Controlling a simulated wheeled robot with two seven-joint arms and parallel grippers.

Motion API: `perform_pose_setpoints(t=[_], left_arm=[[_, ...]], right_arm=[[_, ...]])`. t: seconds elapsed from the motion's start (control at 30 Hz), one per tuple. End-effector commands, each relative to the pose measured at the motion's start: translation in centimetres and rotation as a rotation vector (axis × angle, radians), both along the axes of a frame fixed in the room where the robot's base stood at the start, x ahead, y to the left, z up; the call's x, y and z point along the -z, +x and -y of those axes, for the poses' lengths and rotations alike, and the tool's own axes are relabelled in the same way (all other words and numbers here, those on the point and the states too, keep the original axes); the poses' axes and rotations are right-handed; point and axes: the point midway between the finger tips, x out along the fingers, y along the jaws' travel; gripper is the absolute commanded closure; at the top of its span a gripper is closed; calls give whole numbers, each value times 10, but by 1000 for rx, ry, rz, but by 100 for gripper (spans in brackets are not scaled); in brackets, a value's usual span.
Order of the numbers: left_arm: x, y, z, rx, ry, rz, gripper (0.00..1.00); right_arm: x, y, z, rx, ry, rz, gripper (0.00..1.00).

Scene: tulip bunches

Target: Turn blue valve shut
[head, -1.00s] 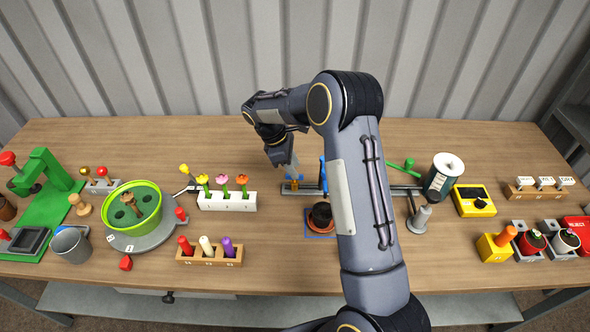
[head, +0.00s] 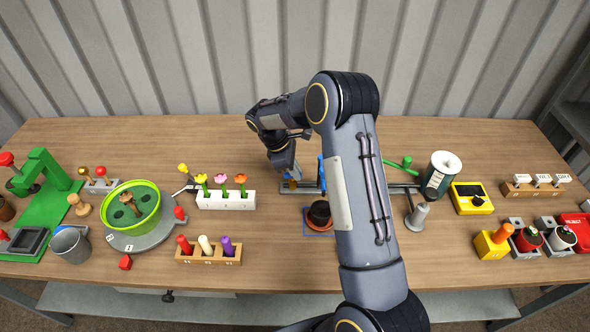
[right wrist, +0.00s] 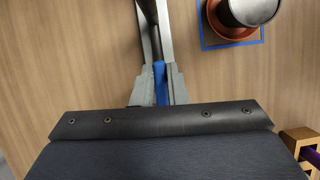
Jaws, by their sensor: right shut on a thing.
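The blue valve's handle (right wrist: 160,84) shows as a blue bar between the two grey fingers of my right gripper (right wrist: 157,86) in the right wrist view. The gripper is shut on it. In the head view my right gripper (head: 291,176) is low over the left end of a grey pipe rail (head: 308,190), beside a small brass-coloured fitting (head: 292,185). The gripper hides most of the valve there, so its angle is hard to tell. A separate upright blue part (head: 321,172) stands just right of it. My left gripper is out of view.
A dark pot in an orange saucer (head: 319,224) stands on a blue-edged square in front of the rail. A white block with tulips (head: 227,201) is to the left. A green lever (head: 395,163) and a dark green canister (head: 437,180) are to the right, partly past my arm.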

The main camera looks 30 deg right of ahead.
Motion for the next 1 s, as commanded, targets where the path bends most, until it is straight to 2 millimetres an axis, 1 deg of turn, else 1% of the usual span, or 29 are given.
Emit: perform_pose_setpoints(t=[0.17,0.37,1.0], left_arm=[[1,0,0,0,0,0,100],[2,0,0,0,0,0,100],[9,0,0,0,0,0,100]], right_arm=[[0,0,0,33,0,1,100],[0,0,0,137,-2,1,100],[0,-2,-3,727,-1,1,100]])
